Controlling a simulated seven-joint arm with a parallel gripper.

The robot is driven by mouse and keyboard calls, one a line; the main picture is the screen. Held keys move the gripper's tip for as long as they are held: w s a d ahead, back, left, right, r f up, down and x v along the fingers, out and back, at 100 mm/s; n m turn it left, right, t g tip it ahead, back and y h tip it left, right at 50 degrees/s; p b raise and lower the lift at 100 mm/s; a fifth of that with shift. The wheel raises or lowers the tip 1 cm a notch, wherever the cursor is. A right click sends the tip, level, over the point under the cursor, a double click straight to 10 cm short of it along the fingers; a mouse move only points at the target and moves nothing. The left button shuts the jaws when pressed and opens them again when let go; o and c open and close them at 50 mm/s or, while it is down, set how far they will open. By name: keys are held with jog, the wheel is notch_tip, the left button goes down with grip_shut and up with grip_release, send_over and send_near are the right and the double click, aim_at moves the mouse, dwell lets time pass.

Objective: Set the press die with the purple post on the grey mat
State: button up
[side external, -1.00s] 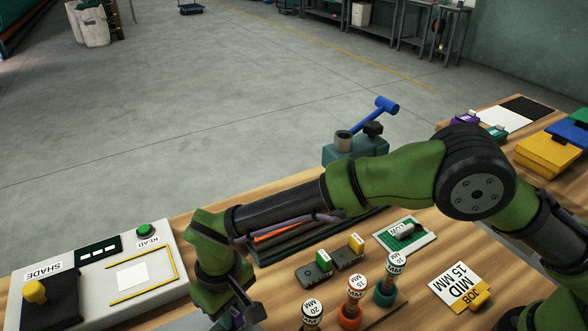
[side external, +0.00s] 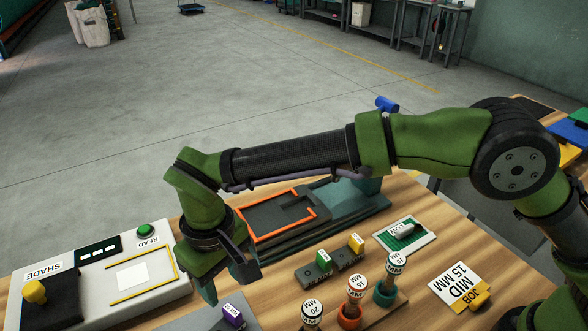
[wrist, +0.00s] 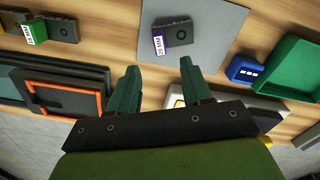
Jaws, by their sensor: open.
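The press die with the purple post (wrist: 179,34) sits flat on the grey mat (wrist: 226,32) in the wrist view. Its white label faces my gripper. In the side view its purple post (side external: 233,315) shows at the bottom edge, on the grey mat (side external: 198,320), with its base largely cut off. My gripper (side external: 225,283) is open and empty, above and back from the die. In the wrist view its two fingers (wrist: 158,80) are spread with nothing between them.
Dies with green (side external: 323,260) and yellow posts (side external: 356,243) stand on the bench near several labelled plugs (side external: 356,287). The press (side external: 275,214) with orange guides is behind. A white reader box (side external: 100,275) is at left; a green tray (wrist: 292,72) shows in the wrist view.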

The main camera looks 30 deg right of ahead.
jog(key=d+r+m+t+y, duration=0.1)
jog(key=d+r+m, duration=0.1)
jog(key=d+r, duration=0.75)
jog(key=d+r+m+t+y, duration=0.15)
jog(key=d+r, duration=0.45)
jog(key=d, duration=0.7)
jog(key=s+d+f+m+t, duration=0.1)
jog(key=s+d+m+t, duration=0.1)
jog(key=s+d, duration=0.3)
jog(key=s+d+f+m+t, duration=0.1)
jog(key=s+d+m+t, duration=0.1)
jog(key=s+d, duration=0.4)
jog(key=d+m, duration=0.1)
jog(key=d, duration=0.3)
jog(key=shift+d+f+t, duration=0.25)
jog(key=shift+d+t, duration=0.1)
